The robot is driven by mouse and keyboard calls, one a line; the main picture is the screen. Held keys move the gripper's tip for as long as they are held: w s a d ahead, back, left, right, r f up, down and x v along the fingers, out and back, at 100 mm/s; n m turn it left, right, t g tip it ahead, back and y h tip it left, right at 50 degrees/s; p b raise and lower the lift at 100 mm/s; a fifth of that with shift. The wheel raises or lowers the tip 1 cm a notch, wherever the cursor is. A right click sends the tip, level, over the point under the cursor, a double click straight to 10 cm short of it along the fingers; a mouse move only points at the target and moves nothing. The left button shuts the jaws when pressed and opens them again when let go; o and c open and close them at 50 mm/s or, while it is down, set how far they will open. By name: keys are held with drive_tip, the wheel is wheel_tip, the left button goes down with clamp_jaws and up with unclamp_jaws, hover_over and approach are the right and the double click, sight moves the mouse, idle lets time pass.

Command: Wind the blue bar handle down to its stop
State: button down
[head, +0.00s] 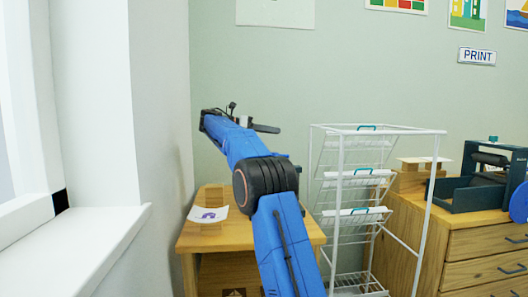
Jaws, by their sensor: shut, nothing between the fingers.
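My gripper (267,128) is at the far end of my blue arm, over the small wooden cabinet and left of the white rack. Its dark fingers look shut and empty, and point right. They touch nothing that I can see. A dark press (470,180) stands at the right, with a blue disc (519,202) cut off by the picture edge. No blue bar handle shows clearly on the press. Small teal-blue bars (367,127) sit on the front edges of the rack's shelves. I cannot tell which part is the task's handle.
The white wire rack (340,190) stands between the small wooden cabinet (247,232) and the wooden drawer unit (470,245). A paper with a purple print (207,214) lies on the cabinet. A white window ledge (85,245) is at left. A PRINT sign (477,56) hangs above.

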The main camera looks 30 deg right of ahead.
drive_tip(key=s+n+t, duration=0.2)
drive_tip(key=n+t, duration=0.1)
drive_tip(key=n+t+y, duration=0.6)
drive_tip(key=t+y, duration=0.2)
drive_tip(key=t, duration=0.2)
approach(274, 155)
drive_tip(key=s+a, duration=0.1)
drive_tip(key=a, duration=0.7)
drive_tip(key=w+d+f, duration=0.5)
drive_tip(key=w+d, duration=0.2)
drive_tip(key=d, duration=0.1)
drive_tip(key=shift+w+d+f, duration=0.15)
drive_tip(key=shift+w+d, duration=0.15)
drive_tip(key=shift+d, duration=0.1)
drive_tip(key=shift+w+g, duration=0.1)
drive_tip(key=shift+g, duration=0.2)
